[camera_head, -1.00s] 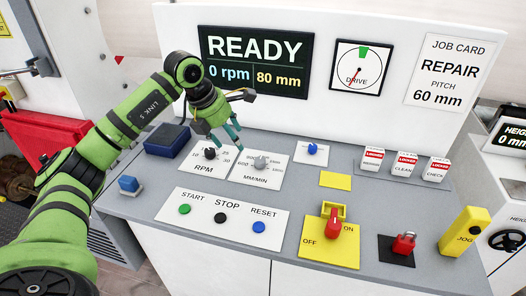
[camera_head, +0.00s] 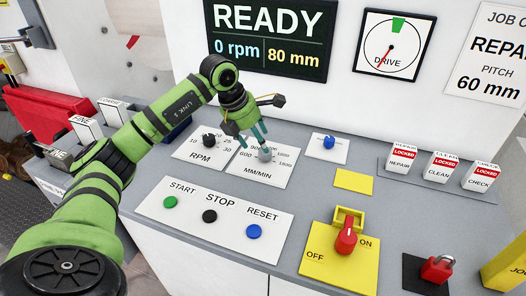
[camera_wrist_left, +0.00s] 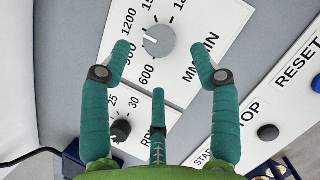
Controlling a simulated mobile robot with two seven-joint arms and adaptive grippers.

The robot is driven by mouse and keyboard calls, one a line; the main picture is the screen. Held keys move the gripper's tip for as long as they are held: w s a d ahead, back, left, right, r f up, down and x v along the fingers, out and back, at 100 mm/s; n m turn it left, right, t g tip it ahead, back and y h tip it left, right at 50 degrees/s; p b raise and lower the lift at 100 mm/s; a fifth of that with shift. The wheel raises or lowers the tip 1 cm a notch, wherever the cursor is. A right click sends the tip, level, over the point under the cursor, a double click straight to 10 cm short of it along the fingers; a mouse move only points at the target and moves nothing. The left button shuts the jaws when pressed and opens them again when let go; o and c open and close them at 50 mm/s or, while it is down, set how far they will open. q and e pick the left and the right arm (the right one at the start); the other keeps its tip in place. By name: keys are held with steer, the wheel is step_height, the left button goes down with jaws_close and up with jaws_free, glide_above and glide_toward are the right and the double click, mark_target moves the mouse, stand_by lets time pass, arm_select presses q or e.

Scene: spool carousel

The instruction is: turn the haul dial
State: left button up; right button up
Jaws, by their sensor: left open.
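The haul dial appears to be the grey knob (camera_head: 265,154) on the white MM/MIN plate (camera_head: 262,172), whose scale includes 600 and 1200. It also shows in the left wrist view (camera_wrist_left: 159,41), with a white pointer line towards the 1200 side. My left gripper (camera_head: 254,138) is open just above this knob in the head view. In the wrist view its teal fingers (camera_wrist_left: 162,60) are spread wide and empty, and the knob lies beyond the fingertips, between the two outer ones. I cannot tell if a finger touches it. My right gripper is not in view.
The black RPM knob (camera_head: 209,140) is close on the left. A blue knob (camera_head: 329,142) is to the right. START (camera_head: 170,202), STOP (camera_head: 209,216) and RESET (camera_head: 253,231) buttons are in front. A red switch (camera_head: 346,240) stands front right. The display (camera_head: 268,38) reads READY, 0 rpm, 80 mm.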

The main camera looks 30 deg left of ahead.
mark_target(261, 152)
arm_select(q)
steer(key=p+x, duration=0.1)
steer(key=x, duration=0.2)
steer(key=shift+w+d+f, duration=0.1)
steer(key=shift+f, duration=0.25)
steer(key=shift+w+d+f, duration=0.1)
steer(key=shift+w+f, duration=0.15)
steer(key=shift+f, duration=0.35)
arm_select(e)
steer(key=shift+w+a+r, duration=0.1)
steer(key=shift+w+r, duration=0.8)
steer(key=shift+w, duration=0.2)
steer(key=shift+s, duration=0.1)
arm_select(q)
steer(key=c, duration=1.1)
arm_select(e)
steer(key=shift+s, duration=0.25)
